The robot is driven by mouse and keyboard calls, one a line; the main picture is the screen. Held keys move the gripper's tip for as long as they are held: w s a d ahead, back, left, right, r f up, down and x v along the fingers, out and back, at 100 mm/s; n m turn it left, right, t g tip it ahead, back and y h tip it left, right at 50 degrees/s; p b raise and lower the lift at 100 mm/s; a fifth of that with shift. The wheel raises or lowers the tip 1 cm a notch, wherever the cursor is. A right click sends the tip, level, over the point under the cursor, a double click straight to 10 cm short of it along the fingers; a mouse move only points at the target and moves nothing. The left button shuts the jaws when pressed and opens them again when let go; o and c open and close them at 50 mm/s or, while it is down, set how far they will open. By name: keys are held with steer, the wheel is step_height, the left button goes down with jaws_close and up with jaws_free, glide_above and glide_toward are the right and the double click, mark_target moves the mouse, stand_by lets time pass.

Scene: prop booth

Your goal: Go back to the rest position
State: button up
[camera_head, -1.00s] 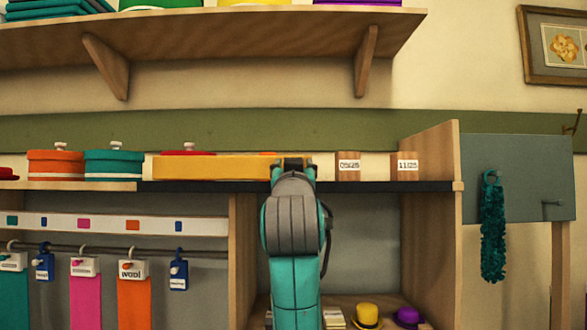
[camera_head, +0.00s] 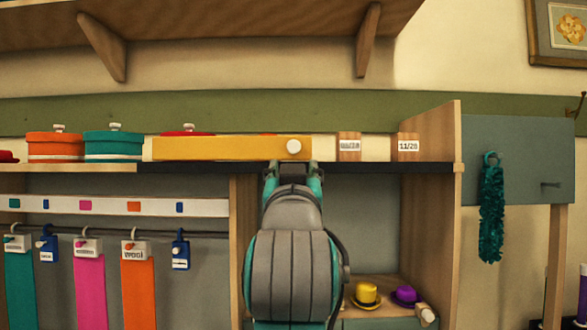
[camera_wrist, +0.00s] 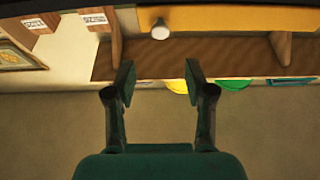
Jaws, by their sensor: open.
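My gripper (camera_head: 293,168) is in the middle of the head view, just below a long yellow box front with a white knob. In the wrist view my gripper (camera_wrist: 160,80) has its two dark fingers well apart, with nothing between them. The yellow box (camera_head: 225,149) sits on the dark-edged counter and also shows at the top of the wrist view (camera_wrist: 235,18). Its white knob (camera_head: 294,147) is clear of the fingers and shows in the wrist view too (camera_wrist: 160,30).
Orange (camera_head: 55,147) and teal (camera_head: 113,146) lidded boxes stand left on the counter. Two date blocks (camera_head: 349,147) (camera_head: 408,147) stand right. Hanging scarves (camera_head: 90,290), a yellow hat (camera_head: 367,293) and a purple hat (camera_head: 405,293) are below. An upper shelf (camera_head: 235,22) overhangs.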

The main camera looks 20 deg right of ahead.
stand_by(0.3)
step_height(320, 180, down, 36)
steer(key=n+g+y, duration=0.1)
steer(key=n+y, duration=0.4)
steer(key=s+f+g, duration=0.1)
steer(key=s+f, duration=0.5)
steer(key=f, duration=0.6)
steer(key=s+d+f+g+y, duration=0.1)
steer(key=s+f, duration=0.6)
steer(key=s, duration=0.2)
steer(key=s+d+f+g+y, duration=0.1)
steer(key=s+d+f+g, duration=0.1)
steer(key=s+f, duration=0.65)
steer(key=s+d+m+g, duration=0.1)
steer(key=s, duration=2.2)
steer(key=shift+s+d+f+m+g+h, duration=0.2)
steer(key=shift+s+d+m+g+h, duration=0.1)
steer(key=shift+m+g+h, duration=0.1)
